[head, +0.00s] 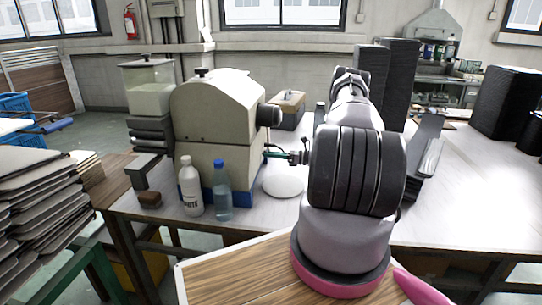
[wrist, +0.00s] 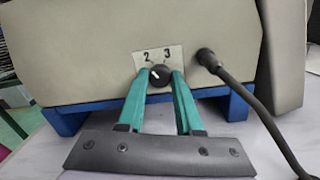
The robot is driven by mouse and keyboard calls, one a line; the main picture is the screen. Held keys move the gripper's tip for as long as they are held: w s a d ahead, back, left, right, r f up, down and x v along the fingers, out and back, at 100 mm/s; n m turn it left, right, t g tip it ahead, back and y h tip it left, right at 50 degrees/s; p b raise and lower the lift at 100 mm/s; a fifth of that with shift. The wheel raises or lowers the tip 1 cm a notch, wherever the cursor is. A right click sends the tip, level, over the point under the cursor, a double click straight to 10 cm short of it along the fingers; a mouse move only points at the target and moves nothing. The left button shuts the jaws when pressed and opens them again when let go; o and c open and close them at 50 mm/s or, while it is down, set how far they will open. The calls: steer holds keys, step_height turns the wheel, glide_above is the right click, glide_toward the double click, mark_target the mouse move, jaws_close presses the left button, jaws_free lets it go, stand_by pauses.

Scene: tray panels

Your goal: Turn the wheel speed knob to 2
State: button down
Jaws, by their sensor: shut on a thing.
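The wheel speed knob (wrist: 160,76) is a small dark round knob on the cream side of a machine, below a pale label with the numbers 2 and 3. My gripper (wrist: 161,73) has its two green fingers closed on the knob, one on each side. The fingers partly cover the knob, and I cannot tell surely which number its mark points at. In the head view the cream machine (head: 210,108) stands on the table, and my gripper (head: 284,153) reaches its right side. The knob is not visible there.
A black cable (wrist: 243,95) plugs into the machine right of the knob and hangs down. A white bottle (head: 190,188) and a blue-capped bottle (head: 222,192) stand before the machine. A white round thing (head: 284,186) lies below my gripper. The table's right side has free room.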

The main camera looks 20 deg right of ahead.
steer(key=c, duration=0.6)
jaws_free()
steer(key=shift+o, duration=0.2)
steer(key=shift+s+d, duration=0.1)
steer(key=shift+d, duration=0.05)
steer(key=v, duration=1)
steer(key=shift+s+d, duration=0.15)
steer(key=shift+d, duration=0.05)
steer(key=shift+s, duration=0.1)
